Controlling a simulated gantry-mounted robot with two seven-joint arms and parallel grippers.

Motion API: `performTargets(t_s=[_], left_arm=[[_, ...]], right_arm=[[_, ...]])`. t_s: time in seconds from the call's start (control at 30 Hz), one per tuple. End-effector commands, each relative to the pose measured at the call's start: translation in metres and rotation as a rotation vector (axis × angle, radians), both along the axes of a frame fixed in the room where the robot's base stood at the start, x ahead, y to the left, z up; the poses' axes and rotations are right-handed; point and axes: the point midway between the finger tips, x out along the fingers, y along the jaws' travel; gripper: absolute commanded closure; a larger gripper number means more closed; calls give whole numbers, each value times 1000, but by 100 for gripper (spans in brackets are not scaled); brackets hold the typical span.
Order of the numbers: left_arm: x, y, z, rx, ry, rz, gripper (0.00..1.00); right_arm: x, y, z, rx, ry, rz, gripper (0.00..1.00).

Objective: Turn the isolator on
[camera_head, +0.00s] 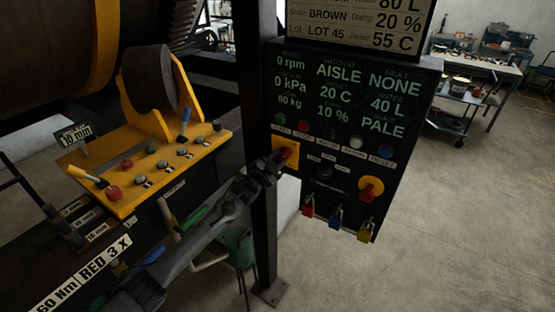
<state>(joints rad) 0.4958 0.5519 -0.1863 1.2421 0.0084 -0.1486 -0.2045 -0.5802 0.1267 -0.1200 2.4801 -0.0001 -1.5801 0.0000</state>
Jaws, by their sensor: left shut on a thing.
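The isolator (291,142) is a square yellow plate with a red handle, on the left edge of the black control panel (405,110). My left gripper (280,157) reaches up from the lower left and is shut on the red handle. Its fingers cover part of the handle, so the exact angle of the handle is hard to read. My right gripper is not in view.
A yellow disc with a red knob (370,188) sits lower right on the panel. Red (308,206), blue (336,217) and yellow (366,232) padlocks hang below. A dark post (262,230) stands behind my arm. A yellow console (150,163) with levers is at left.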

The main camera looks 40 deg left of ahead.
Motion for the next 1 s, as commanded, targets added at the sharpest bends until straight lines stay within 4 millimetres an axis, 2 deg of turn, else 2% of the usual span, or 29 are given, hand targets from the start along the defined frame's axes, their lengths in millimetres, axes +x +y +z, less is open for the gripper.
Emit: performTargets(t_s=[0.37, 0.4, 0.5, 0.53, 0.83, 1.0], left_arm=[[0, 0, 0, -8, -2, -1, 100], [0, 0, 0, -7, -1, -1, 67], [0, 0, 0, -7, -1, 0, 51], [0, 0, 0, -7, -1, 0, 49], [-1, 0, 0, -5, -1, 0, 49], [-9, -1, -1, -4, 0, 0, 49]], right_arm=[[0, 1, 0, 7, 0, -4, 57], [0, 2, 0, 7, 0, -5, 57], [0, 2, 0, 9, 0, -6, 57], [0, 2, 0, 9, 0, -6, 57], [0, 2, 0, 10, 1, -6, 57], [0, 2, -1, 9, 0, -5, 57]])
